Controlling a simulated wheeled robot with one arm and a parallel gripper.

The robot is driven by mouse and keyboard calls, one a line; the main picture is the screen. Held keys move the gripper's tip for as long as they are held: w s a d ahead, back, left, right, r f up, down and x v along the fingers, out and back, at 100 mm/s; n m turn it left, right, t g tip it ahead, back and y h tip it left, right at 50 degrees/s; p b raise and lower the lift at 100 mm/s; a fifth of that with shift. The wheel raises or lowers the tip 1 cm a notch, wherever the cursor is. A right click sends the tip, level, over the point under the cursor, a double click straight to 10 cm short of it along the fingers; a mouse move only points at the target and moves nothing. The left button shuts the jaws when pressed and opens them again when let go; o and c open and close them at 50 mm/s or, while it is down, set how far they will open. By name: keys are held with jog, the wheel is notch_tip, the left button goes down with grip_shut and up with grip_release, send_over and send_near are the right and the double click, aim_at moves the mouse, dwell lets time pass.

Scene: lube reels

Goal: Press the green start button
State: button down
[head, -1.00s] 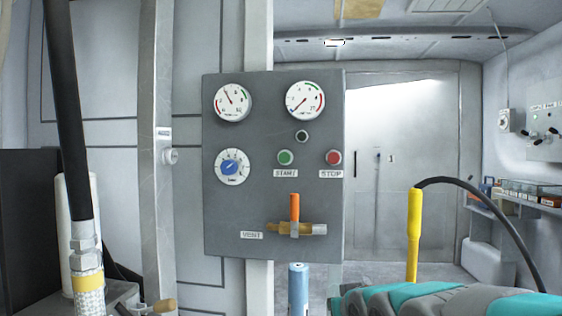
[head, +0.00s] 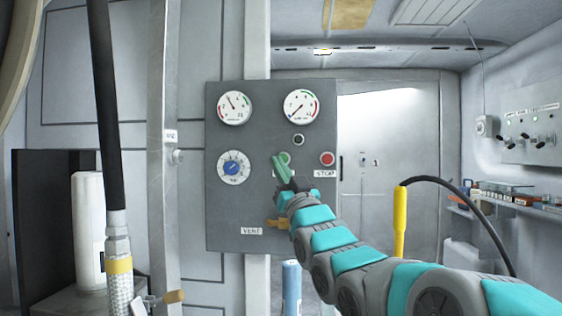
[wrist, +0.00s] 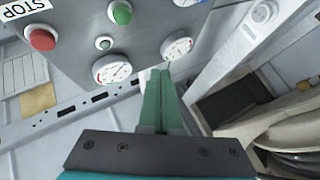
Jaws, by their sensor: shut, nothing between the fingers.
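The green start button (head: 286,157) is on the grey control panel (head: 222,205), left of the red stop button (head: 327,158). My gripper (head: 277,157) is shut and empty, its green fingers pointing up at the panel. In the head view the fingertips overlap the left edge of the green button, and the fingers cover most of the START label. In the wrist view the green button (wrist: 121,12) is at the top, up and left of the fingertips (wrist: 158,73). They look apart there; I cannot tell the depth gap to the panel.
A blue dial (head: 232,168) is left. The brass vent valve (head: 277,223) is partly behind my arm. A black hose (head: 104,120) hangs left; a yellow-ended cable (head: 400,222) is right.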

jog(key=shift+r, duration=0.1)
dwell(0.3)
jog(key=w+p, duration=0.4)
jog(key=w, duration=0.4)
jog(key=shift+w+d, duration=0.15)
jog(key=shift+w, duration=0.2)
jog(key=shift+w+p, duration=0.15)
jog(key=shift+p, duration=0.15)
dwell(1.6)
jog(key=shift+w, duration=0.3)
jog(key=shift+w+p, duration=0.4)
jog(key=shift+w, duration=0.05)
dwell(0.7)
dwell(0.3)
jog(key=shift+s+b, duration=0.6)
jog(key=shift+s, duration=0.3)
